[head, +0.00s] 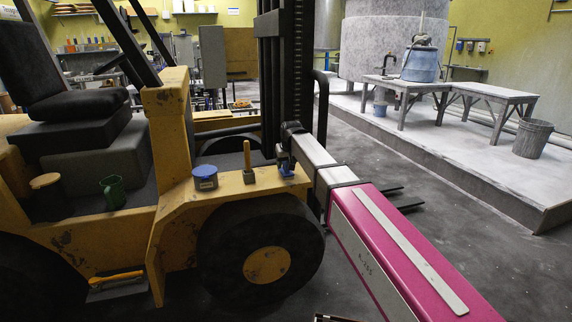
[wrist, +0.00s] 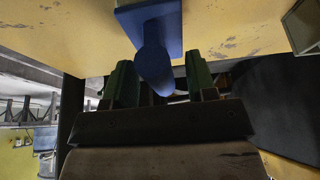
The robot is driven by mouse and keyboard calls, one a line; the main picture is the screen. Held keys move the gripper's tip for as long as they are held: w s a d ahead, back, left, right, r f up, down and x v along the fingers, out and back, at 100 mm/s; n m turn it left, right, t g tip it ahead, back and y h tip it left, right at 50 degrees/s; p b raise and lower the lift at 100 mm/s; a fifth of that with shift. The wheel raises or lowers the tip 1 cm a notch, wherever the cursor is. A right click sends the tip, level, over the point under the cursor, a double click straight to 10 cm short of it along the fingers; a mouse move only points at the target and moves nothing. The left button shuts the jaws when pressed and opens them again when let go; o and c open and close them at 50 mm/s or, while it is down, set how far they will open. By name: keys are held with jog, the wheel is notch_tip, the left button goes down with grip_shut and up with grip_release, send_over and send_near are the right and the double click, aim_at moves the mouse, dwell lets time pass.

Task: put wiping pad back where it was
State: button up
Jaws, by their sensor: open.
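The wiping pad, as I take it, is a blue piece (head: 287,171) on the right end of the yellow fender (head: 222,191) of a forklift. In the wrist view the blue pad (wrist: 150,22) shows a flat base against the yellow surface and a rounded grip pointing towards me. My gripper (head: 284,156) is right at the pad. In the wrist view its two green fingers (wrist: 162,82) stand apart, one on each side of the blue grip, with gaps visible. Whether either finger touches the grip is not clear.
On the fender left of the pad are a wooden-handled tool (head: 248,163) and a round blue-lidded tin (head: 205,178). The dark mast (head: 287,75) rises close behind my gripper. A pail (head: 533,138) stands on the platform at right.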

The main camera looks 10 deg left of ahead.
jog(key=v, duration=1.2)
jog(key=s+d+f+m+h, duration=0.1)
jog(key=d+f+m, duration=0.1)
jog(key=d+f, duration=1.05)
jog(key=s+d+f+m+g, duration=0.1)
jog(key=s+d+f, duration=0.5)
jog(key=d, duration=0.3)
jog(key=s+d+f+m+g+h, duration=0.1)
jog(key=s+d+f+m, duration=0.1)
jog(key=s+d+f, duration=0.5)
jog(key=s+d+f+m+g, duration=0.1)
jog(key=s+d+f+g, duration=0.1)
jog(key=s+d+f, duration=0.4)
jog(key=d+f, duration=0.3)
jog(key=d, duration=0.4)
jog(key=shift+s+d+f, duration=0.2)
jog(key=shift+s+d, duration=0.05)
jog(key=shift+s, duration=0.05)
jog(key=shift+c, duration=0.4)
